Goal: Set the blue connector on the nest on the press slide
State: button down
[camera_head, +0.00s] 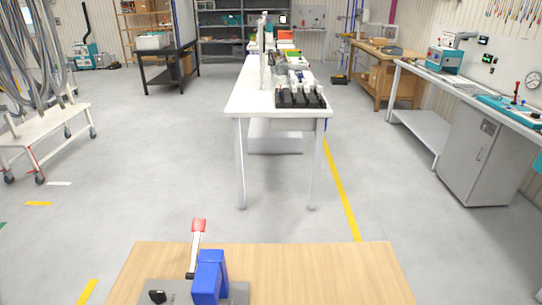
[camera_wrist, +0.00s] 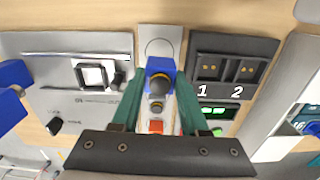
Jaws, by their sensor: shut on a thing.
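In the wrist view, my gripper (camera_wrist: 158,84) is shut on the blue connector (camera_wrist: 159,64), which sits between the two green fingers. A dark round part shows on the connector's near side. The nest looks to be the square pale frame (camera_wrist: 94,76) on the grey press plate (camera_wrist: 50,98), left of my gripper. The connector is to the right of it, apart from it. The blue press body (camera_wrist: 10,92) stands at the left edge. In the head view, the blue press body (camera_head: 208,277) and its red-tipped lever (camera_head: 197,240) show; my gripper does not.
A dark block (camera_wrist: 235,68) with slots marked 1 and 2 stands right of the connector, with a green display (camera_wrist: 214,111) below. A light strip (camera_wrist: 160,36) lies beneath the connector. A pale housing (camera_wrist: 285,95) is at far right. The wooden tabletop (camera_head: 320,270) is clear right of the press.

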jog(key=shift+w+a+f+m, duration=0.8)
jog(key=shift+w+m, duration=1.45)
jog(key=shift+m, duration=0.7)
jog(key=shift+w+a+f+m, duration=0.6)
jog(key=shift+w+a+m, duration=0.25)
jog(key=shift+w+m, duration=1.75)
jog(key=shift+w+a+f+m, duration=0.8)
jog(key=shift+w+m, duration=1.15)
jog(key=shift+m, duration=1.3)
jog(key=shift+f, duration=0.7)
jog(key=shift+c, duration=1.7)
grip_release()
jog(key=shift+f, duration=0.15)
